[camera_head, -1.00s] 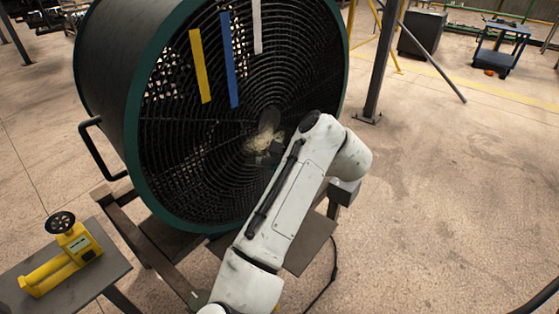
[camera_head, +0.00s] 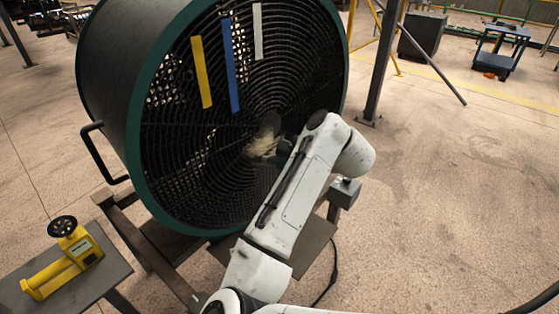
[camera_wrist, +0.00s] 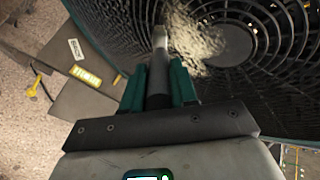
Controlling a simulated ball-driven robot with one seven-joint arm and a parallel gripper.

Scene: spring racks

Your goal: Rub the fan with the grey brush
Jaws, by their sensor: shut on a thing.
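The fan (camera_head: 215,185) is a large dark drum with a green rim and a round wire grille, standing on a metal frame. A pale, dusty patch (camera_head: 262,145) lies by the grille's hub, and it fills the upper middle of the wrist view (camera_wrist: 195,38). In the wrist view my gripper (camera_wrist: 160,85) has its green fingers shut on the grey brush (camera_wrist: 160,50). The brush points up toward the grille beside the pale patch; whether it touches cannot be told. In the head view my white arm hides the gripper and brush.
Yellow, blue and white strips (camera_head: 231,65) hang on the upper grille. A yellow device (camera_head: 65,262) with a black handwheel sits on a small table (camera_head: 105,270) at lower left. A dark post (camera_head: 384,65) stands right of the fan.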

